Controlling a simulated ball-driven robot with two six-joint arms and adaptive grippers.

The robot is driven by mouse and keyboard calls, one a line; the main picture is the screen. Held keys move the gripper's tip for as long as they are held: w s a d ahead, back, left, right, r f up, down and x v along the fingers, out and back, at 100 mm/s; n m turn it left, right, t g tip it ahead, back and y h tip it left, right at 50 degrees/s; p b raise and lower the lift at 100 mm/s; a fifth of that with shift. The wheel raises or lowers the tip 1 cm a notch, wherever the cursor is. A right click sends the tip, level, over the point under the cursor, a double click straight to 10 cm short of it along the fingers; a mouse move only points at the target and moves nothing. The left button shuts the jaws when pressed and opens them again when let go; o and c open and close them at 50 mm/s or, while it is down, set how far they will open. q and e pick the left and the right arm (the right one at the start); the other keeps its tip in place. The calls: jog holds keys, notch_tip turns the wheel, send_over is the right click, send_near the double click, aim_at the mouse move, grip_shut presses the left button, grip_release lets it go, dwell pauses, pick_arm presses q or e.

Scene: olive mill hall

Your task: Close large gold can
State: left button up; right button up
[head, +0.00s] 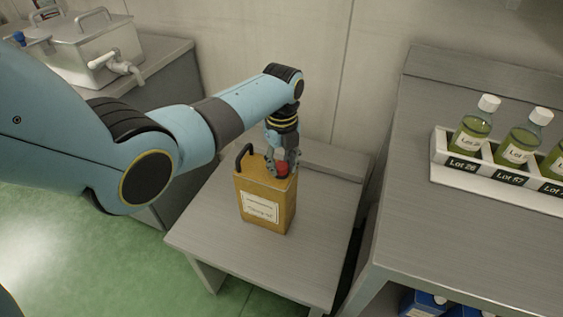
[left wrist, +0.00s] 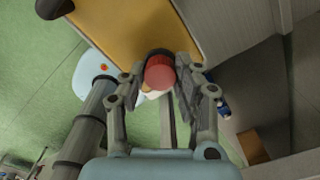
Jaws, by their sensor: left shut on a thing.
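The large gold can (head: 264,197) stands upright on a small grey metal table (head: 325,215), with a label on its front and a dark handle on top. My left gripper (head: 284,169) points down at the can's top right corner. It is shut on a red cap (head: 282,168). In the left wrist view the red cap (left wrist: 159,73) sits between the fingers of my left gripper (left wrist: 162,92), at the edge of the can's gold top (left wrist: 135,30). The fingers hide whether the cap is fully seated. My right gripper is not in view.
A grey bench (head: 480,240) on the right bears a white rack (head: 500,186) with several lot-labelled bottles. Blue-capped items (head: 425,303) sit below it. A steel tank with a tap (head: 95,50) stands at the back left. The small table is otherwise clear.

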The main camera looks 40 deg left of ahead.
pick_arm(q)
jog(key=o, duration=1)
jog(key=shift+c, duration=0.9)
